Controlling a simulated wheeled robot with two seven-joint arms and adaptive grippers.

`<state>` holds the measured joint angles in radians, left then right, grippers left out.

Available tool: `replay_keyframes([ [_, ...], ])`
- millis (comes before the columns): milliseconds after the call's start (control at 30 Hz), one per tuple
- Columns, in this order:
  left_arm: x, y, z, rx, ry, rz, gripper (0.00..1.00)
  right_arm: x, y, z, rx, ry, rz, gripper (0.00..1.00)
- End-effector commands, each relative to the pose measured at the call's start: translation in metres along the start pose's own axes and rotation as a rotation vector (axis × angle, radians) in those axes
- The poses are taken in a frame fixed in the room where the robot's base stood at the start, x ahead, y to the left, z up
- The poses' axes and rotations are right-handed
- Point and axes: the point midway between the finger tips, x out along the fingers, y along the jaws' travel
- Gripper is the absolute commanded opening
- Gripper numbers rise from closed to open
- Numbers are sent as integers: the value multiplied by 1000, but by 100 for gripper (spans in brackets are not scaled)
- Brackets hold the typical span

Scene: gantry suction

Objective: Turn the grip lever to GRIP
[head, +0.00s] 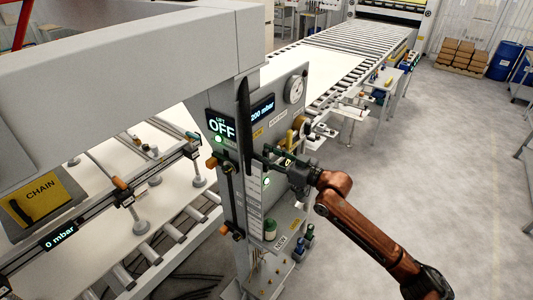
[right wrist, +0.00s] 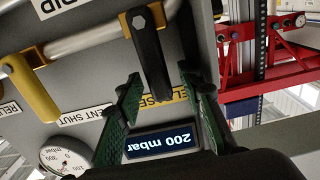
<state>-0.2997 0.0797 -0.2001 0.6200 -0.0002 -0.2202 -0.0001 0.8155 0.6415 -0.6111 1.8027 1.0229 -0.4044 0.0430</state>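The grip lever (right wrist: 151,55) is a dark handle on a grey bolt, on the grey valve panel (right wrist: 82,88). In the right wrist view, which is upside down, it points down toward a partly hidden yellow RELEASE label (right wrist: 180,95). A GRIP label (right wrist: 58,6) shows at the top left. My right gripper (right wrist: 160,80) is open, its green-padded fingers on either side of the lever's free end, with gaps visible. In the head view my right gripper (head: 274,158) is at the panel; the lever cannot be made out there. My left gripper is out of view.
A yellow vent lever (right wrist: 30,88) sits beside the grip lever, with a VENT SHUT label (right wrist: 85,115). A gauge (right wrist: 66,157) and a 200 mbar display (right wrist: 160,141) are close by.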

Motion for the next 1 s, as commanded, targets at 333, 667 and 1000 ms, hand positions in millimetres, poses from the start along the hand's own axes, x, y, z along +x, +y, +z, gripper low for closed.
replay_keyframes([
  [333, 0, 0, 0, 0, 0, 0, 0, 0, 0, 0, 0, 0, 0, 22],
  [667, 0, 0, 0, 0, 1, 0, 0, -1, 0, 0, -1, 0, 1, 0],
  [1000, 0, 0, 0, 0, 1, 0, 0, -1, 0, 0, -1, 0, 1, 0],
])
